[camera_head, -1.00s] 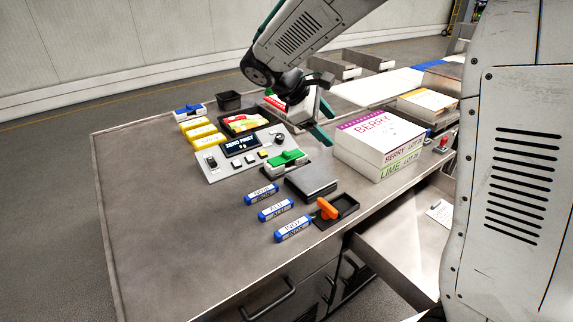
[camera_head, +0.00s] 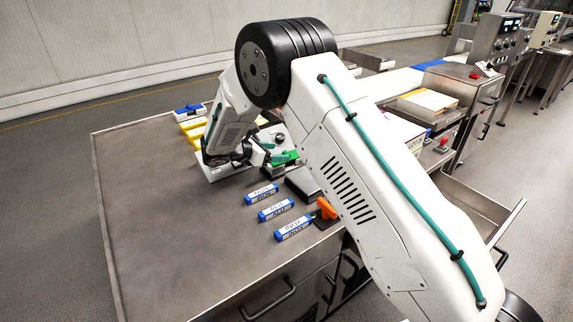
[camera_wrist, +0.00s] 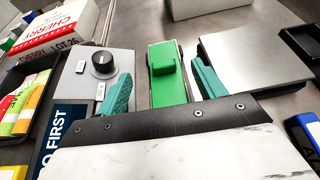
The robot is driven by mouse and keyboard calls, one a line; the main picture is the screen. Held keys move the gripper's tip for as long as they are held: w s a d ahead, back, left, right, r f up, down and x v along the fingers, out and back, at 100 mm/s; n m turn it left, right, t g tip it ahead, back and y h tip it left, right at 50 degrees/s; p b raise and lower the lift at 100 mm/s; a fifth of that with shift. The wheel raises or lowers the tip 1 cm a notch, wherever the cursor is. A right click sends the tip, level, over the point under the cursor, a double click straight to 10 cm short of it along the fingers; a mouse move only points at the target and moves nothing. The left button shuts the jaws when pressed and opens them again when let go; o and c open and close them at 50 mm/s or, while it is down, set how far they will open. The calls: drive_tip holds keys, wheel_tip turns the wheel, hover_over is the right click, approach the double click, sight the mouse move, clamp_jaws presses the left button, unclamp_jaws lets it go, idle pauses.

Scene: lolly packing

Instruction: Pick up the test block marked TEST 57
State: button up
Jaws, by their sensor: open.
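No marking TEST 57 can be read in any view. Three blue-ended blocks with white labels, a far one (camera_head: 261,194), a middle one (camera_head: 276,209) and a near one (camera_head: 293,229), lie in a row on the table; their small print is unclear. My gripper (camera_wrist: 162,70) is open in the wrist view, its teal fingers on either side of a green handled piece (camera_wrist: 168,88); contact cannot be told. The green piece also shows in the head view (camera_head: 286,157). A blue block's end (camera_wrist: 304,132) shows at the wrist view's right edge.
A grey control panel (camera_wrist: 78,68) with a black knob lies beside the green piece. A flat metal plate (camera_wrist: 255,62) is on its other side. A CHERRY box (camera_wrist: 62,28) stands behind. An orange piece (camera_head: 327,208) sits by the near blocks. The table's left part (camera_head: 150,220) is clear.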

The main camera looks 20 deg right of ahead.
sight(285, 153)
drive_tip(key=x, duration=0.5)
drive_tip(key=shift+s, duration=0.2)
drive_tip(key=c, duration=1.2)
drive_tip(key=shift+o, duration=0.2)
